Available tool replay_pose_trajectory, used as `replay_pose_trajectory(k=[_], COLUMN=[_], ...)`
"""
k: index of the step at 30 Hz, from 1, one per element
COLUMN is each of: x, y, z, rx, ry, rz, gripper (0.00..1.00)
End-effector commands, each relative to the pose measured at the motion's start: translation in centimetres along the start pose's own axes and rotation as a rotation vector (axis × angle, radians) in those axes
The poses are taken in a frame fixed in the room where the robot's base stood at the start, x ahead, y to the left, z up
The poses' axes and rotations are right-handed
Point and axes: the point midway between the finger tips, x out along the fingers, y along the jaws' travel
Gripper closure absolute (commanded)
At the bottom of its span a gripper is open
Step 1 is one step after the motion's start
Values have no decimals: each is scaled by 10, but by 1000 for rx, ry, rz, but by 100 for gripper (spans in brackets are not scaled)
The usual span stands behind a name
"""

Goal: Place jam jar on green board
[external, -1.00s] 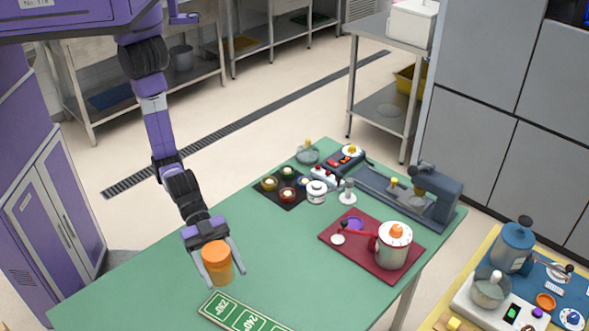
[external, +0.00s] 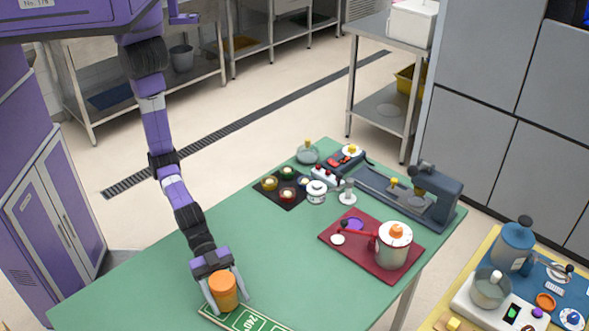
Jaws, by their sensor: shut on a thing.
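An orange jam jar (external: 223,290) with an orange lid is between the fingers of my gripper (external: 225,299), which is shut on it. The jar is upright at the left end of the green board (external: 262,324), which has white lettering and a pale border. The jar and gripper cover the board's left part. I cannot tell whether the jar's base touches the board or is just above it.
The green table top is clear around the board. A dark red board (external: 343,251) with a white pot (external: 393,247) is to the right. A dark tray (external: 287,203) of small jars and a grey machine (external: 436,196) stand farther back.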

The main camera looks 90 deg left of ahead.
Motion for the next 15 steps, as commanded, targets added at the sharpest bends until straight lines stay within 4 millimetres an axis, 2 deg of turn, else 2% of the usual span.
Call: replay_pose_trajectory(k=[6,7,10,15], x=[1,1,1,1], y=[0,0,0,0], z=[1,3,2,2], rx=[0,0,0,0], ry=[4,0,0,0], rz=[0,0,0,0], gripper=[100,33,14,13])
